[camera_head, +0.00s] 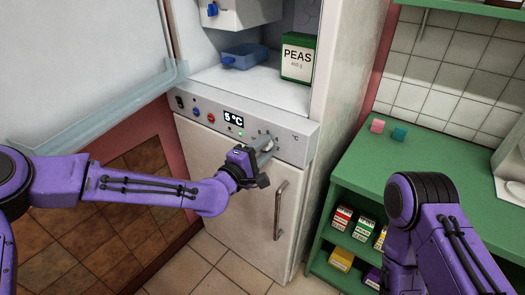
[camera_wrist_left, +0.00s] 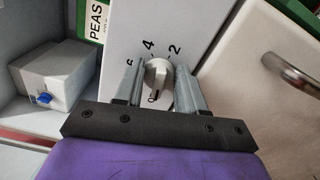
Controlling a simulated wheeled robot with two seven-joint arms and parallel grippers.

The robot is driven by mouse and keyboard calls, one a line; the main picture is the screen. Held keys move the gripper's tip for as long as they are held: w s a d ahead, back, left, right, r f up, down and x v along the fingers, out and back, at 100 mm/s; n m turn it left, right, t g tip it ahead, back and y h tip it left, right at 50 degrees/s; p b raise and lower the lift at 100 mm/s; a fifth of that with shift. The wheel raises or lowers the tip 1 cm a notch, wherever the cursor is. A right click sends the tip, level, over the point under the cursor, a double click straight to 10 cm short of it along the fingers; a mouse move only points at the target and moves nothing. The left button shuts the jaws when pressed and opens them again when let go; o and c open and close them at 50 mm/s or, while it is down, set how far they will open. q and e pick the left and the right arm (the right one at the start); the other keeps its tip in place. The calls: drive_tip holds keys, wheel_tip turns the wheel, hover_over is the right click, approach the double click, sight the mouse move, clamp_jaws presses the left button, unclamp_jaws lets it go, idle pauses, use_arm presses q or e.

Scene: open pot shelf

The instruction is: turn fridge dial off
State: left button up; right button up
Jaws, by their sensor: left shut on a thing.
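The fridge dial (camera_wrist_left: 157,75) is a pale round knob with a raised grip, on the light control panel (camera_head: 190,100) of the fridge. My left gripper (camera_head: 268,147) reaches the panel's right part and is shut on the dial, one finger on each side. In the head view the gripper mostly hides the dial. The display (camera_head: 233,118) reads 5 °C. My right arm shows at the lower right, but its gripper is out of view.
The panel also has a black switch (camera_head: 180,102), a blue button (camera_head: 196,112) and a red button (camera_head: 211,118). Below is the fridge door with a bar handle (camera_head: 280,210). A PEAS box (camera_head: 298,57) stands above. A green shelf unit (camera_head: 440,160) is at right.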

idle(0.3)
use_arm(q)
drive_tip(key=o, duration=1)
drive_tip(key=b+v, duration=0.2)
drive_tip(key=v, duration=0.8)
drive_tip(key=shift+s+a, duration=0.15)
drive_tip(key=shift+a, duration=0.05)
